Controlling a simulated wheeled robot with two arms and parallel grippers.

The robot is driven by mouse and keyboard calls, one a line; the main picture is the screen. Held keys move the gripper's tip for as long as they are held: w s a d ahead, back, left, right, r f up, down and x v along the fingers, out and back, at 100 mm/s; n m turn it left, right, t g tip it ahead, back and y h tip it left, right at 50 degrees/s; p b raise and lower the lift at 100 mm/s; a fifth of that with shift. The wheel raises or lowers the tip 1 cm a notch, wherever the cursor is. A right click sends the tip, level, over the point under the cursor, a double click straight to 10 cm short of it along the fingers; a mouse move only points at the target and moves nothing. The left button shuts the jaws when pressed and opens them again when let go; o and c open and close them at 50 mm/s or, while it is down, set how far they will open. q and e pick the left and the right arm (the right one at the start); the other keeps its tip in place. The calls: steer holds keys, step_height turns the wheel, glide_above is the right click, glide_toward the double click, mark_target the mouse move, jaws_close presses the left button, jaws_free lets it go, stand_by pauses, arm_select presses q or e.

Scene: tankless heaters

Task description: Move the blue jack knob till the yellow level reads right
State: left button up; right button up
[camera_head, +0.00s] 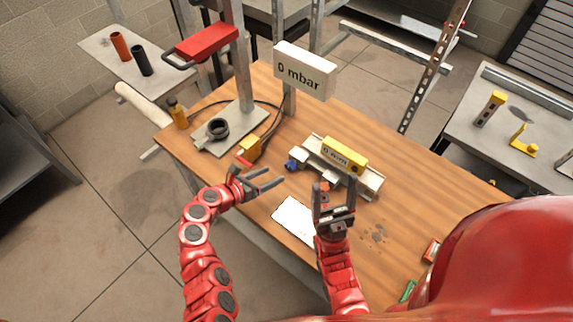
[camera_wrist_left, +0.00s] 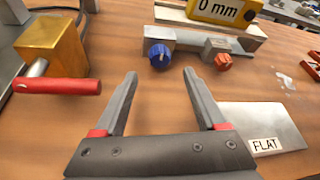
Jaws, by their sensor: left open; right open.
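The blue jack knob (camera_head: 291,165) is at the left end of a grey metal rail (camera_head: 370,189); in the left wrist view the knob (camera_wrist_left: 160,55) is unobstructed. The yellow level (camera_head: 345,155) lies on the rail, and its display reads 0 mm in the left wrist view (camera_wrist_left: 225,8). An orange knob (camera_wrist_left: 222,62) sits right of the blue one. My left gripper (camera_head: 276,179) is open and empty, its fingers pointing toward the blue knob and apart from it. My right gripper (camera_head: 335,186) is open and empty near the front of the rail.
A white plate marked FLAT (camera_wrist_left: 262,122) lies on the wooden table in front of the rail. A yellow valve block (camera_wrist_left: 52,42) with a red handle (camera_wrist_left: 57,86) stands left. A sign (camera_head: 305,72) reading 0 mbar stands behind. The table's right part is mostly clear.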

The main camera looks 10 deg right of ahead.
mark_target(288, 167)
arm_select(q)
steer(key=shift+x, duration=4)
jaws_close()
